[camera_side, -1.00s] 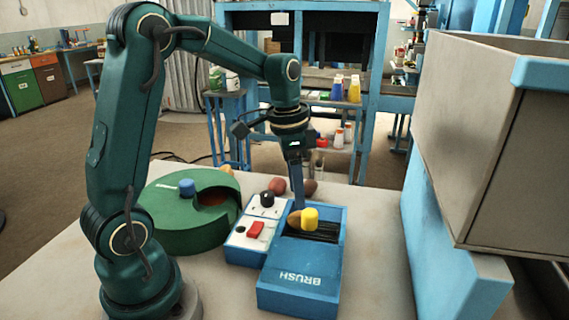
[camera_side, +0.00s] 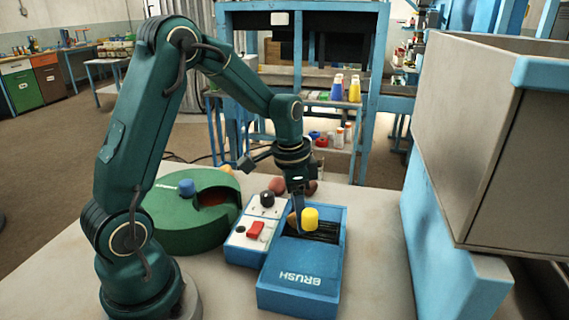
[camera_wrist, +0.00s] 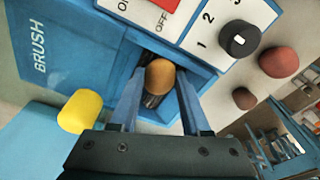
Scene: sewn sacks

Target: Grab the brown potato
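The brown potato (camera_wrist: 160,76) lies in the dark brush slot of the blue box marked BRUSH (camera_wrist: 60,50). In the side view the potato (camera_side: 291,218) shows only as a sliver beside the yellow knob, partly hidden by my gripper. My gripper (camera_side: 298,212) points down into the brush box (camera_side: 300,280). In the wrist view my gripper (camera_wrist: 161,84) is open, with one finger on each side of the potato and a small gap visible at each side.
The yellow knob (camera_side: 310,218) stands right of the potato. A white switch panel (camera_side: 246,237) with a black dial (camera_side: 267,198) adjoins the box. Reddish-brown potatoes (camera_side: 276,185) lie behind. A green round machine (camera_side: 170,220) is left; a large grey bin (camera_side: 470,130) is right.

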